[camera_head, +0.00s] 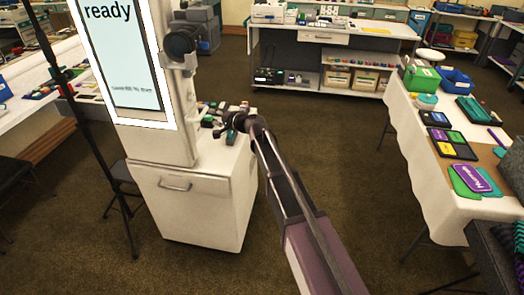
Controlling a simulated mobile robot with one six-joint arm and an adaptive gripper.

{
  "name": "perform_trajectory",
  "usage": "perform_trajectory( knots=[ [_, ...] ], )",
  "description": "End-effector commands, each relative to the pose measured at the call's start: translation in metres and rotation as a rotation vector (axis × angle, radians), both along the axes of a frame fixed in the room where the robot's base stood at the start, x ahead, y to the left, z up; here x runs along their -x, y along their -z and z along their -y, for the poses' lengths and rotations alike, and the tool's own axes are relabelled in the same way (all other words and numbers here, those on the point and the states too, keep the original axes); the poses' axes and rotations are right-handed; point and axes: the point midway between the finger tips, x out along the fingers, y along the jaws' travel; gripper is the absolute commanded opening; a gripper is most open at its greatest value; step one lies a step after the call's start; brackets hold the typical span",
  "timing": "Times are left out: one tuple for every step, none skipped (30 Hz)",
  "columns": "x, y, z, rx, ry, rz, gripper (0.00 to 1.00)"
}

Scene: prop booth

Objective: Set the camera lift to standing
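The white booth column (158,143) stands on a white cabinet (205,206). Its lit screen (125,50) shows "ready" with a smaller line below that I cannot read surely. A round dark camera-like part (179,44) sits on a pale mount (185,62) on the column's right side. My arm reaches up from the lower right. My gripper (232,126) is over the right part of the cabinet top, by a cluster of small dark, green and reddish items (216,112). The fingers are small and dark and blend with these items, so their opening and any contact are unclear. No lift marking is readable.
A black stand (61,77) rises left of the booth. A white-covered table (424,151) with bins, cards and tablets is on the right. A white shelf unit (314,55) stands at the back.

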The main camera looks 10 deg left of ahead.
Motion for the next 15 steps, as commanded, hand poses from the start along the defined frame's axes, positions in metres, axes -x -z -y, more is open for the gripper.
perform_trajectory(
  knots=[
    [0.006,-0.003,0.008,0.000,0.001,0.000,0.58],
    [0.008,-0.004,0.012,0.000,0.002,0.000,0.58],
    [0.010,-0.005,0.017,0.000,0.002,0.000,0.58],
    [0.012,-0.006,0.021,0.000,0.003,0.000,0.58],
    [0.014,-0.006,0.025,0.000,0.003,0.001,0.58],
    [0.016,-0.007,0.029,0.000,0.002,0.000,0.58],
    [0.018,-0.008,0.033,0.000,0.001,0.000,0.58],
    [0.020,-0.009,0.036,0.000,0.001,0.000,0.58],
    [0.023,-0.010,0.041,0.000,0.001,0.000,0.58],
    [0.024,-0.011,0.045,0.000,0.002,0.000,0.58],
    [0.026,-0.012,0.049,0.000,0.002,0.000,0.58],
    [0.029,-0.013,0.053,0.000,0.003,0.001,0.58],
    [0.030,-0.014,0.057,0.000,0.002,0.000,0.58],
    [0.032,-0.014,0.060,0.000,0.002,0.000,0.58],
    [0.035,-0.015,0.065,0.000,0.001,0.000,0.58]
  ],
)
